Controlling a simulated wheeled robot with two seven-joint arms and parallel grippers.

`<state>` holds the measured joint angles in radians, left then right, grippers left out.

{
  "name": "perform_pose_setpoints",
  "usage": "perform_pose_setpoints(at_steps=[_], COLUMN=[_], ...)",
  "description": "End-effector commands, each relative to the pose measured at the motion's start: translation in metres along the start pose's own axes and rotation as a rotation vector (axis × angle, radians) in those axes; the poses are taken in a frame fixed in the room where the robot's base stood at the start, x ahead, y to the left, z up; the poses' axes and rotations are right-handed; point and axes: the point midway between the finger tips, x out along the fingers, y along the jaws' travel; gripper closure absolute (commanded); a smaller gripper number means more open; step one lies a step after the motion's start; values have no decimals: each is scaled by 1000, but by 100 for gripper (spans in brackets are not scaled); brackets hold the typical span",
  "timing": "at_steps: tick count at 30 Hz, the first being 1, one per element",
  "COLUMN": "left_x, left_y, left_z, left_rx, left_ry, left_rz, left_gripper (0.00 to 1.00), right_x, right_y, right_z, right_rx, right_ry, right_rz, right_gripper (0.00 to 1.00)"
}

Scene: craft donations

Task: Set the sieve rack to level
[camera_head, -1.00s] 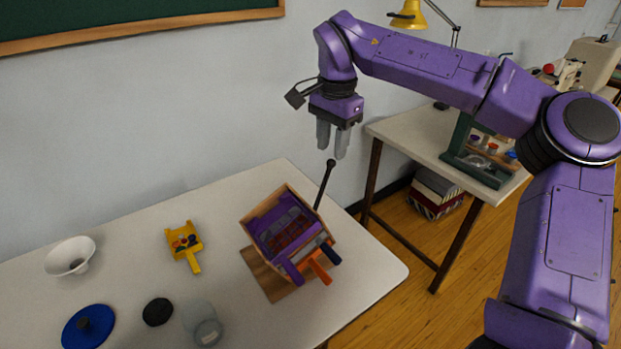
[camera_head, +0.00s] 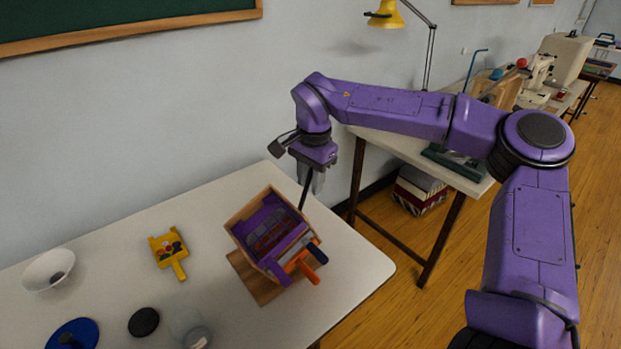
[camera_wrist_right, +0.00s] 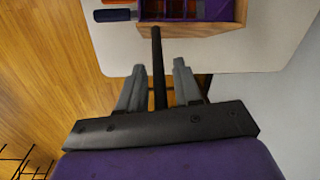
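The sieve rack (camera_head: 232,222) is a wooden box tilted on a wooden base (camera_head: 253,279) near the table's right end. It holds a purple tray (camera_head: 270,228), and purple, orange and dark blue handles stick out at its front. A thin black lever (camera_head: 304,198) rises from its right side. My right gripper (camera_head: 309,186) points down at the lever's upper part. In the right wrist view the lever (camera_wrist_right: 157,60) runs between the two open fingers, with a gap visible on both sides. My left gripper is out of view.
On the white table (camera_head: 110,262) are a yellow scoop (camera_head: 167,250) with small coloured pieces, a white bowl (camera_head: 42,272), a blue lid (camera_head: 73,333), a black disc (camera_head: 143,321) and a clear jar (camera_head: 192,330). A second table (camera_head: 400,150) stands behind right.

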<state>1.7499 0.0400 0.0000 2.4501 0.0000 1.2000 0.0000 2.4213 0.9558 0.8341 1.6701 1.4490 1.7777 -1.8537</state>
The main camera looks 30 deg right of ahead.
Motion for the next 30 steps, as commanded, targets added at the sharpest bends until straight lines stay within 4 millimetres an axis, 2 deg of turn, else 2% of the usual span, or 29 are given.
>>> perform_pose_setpoints(at_steps=[1,2,3,8,11,14,19,30], left_x=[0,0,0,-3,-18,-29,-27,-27], left_y=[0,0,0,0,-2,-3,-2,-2], left_z=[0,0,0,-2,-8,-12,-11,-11], left_rx=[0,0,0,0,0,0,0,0], left_ry=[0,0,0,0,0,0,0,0], left_rz=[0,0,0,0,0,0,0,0], left_gripper=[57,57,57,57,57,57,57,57], right_x=[0,0,0,0,2,16,41,44], right_y=[0,0,0,0,4,8,13,14], right_z=[0,0,0,-2,-16,-34,-55,-58], right_rx=[0,0,0,2,11,21,28,25], right_ry=[0,0,0,-14,-93,-210,-355,-388], right_rz=[0,0,0,0,-10,-30,-62,-72], right_gripper=[85,95,100,100,100,100,100,100])
